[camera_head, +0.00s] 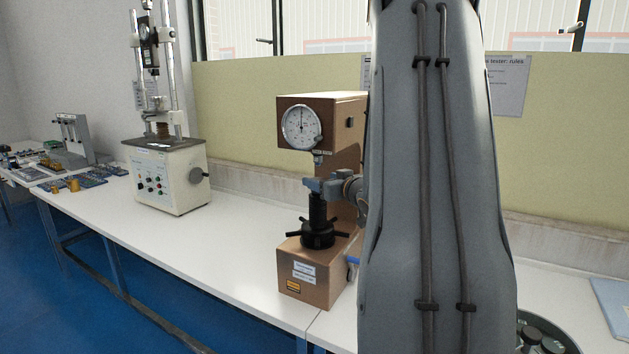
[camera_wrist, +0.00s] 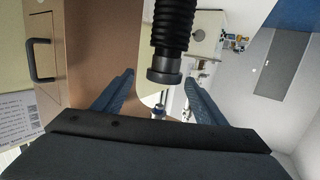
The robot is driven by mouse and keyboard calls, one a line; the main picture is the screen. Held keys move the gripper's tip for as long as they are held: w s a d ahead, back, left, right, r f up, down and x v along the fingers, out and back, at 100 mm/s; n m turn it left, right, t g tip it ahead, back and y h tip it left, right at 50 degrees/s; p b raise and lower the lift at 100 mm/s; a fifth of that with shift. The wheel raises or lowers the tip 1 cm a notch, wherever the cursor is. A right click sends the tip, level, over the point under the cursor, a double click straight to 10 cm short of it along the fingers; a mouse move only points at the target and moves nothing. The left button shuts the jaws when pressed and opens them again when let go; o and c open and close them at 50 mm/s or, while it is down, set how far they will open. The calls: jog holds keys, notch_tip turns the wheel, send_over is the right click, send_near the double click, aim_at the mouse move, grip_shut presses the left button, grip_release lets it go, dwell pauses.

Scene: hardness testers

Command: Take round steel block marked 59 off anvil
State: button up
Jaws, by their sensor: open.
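The brown hardness tester (camera_head: 322,104) stands on the bench with its dial facing left. Its black anvil post (camera_head: 318,212) rises from a spoked handwheel below the test head. In the wrist view the ribbed black post (camera_wrist: 172,30) comes down from the top and ends in a dark round cap. The indenter tip (camera_wrist: 159,113) shows below it. My gripper (camera_head: 317,185) is level with the post's top, under the test head. Its blue fingers (camera_wrist: 159,78) are apart, one each side of the cap. I cannot make out the round steel block or its 59 mark.
The tester's brown column (camera_head: 340,165) is close behind my gripper. A taller cream testing machine (camera_head: 165,175) stands on the white bench to the left, with small parts (camera_head: 72,185) beyond. A dark tray (camera_head: 548,328) of round items is at lower right. Bench between the machines is clear.

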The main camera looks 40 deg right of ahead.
aim_at(316, 178)
jog(key=a+p+x, duration=0.1)
jog(key=p+x, duration=0.1)
jog(key=x, duration=0.4)
jog(key=shift+d+f+p, duration=0.15)
jog(key=shift+d+p, duration=0.1)
jog(key=shift+p, duration=0.15)
jog(key=shift+w, duration=0.1)
jog(key=c, duration=1.4)
jog(key=shift+o, duration=0.2)
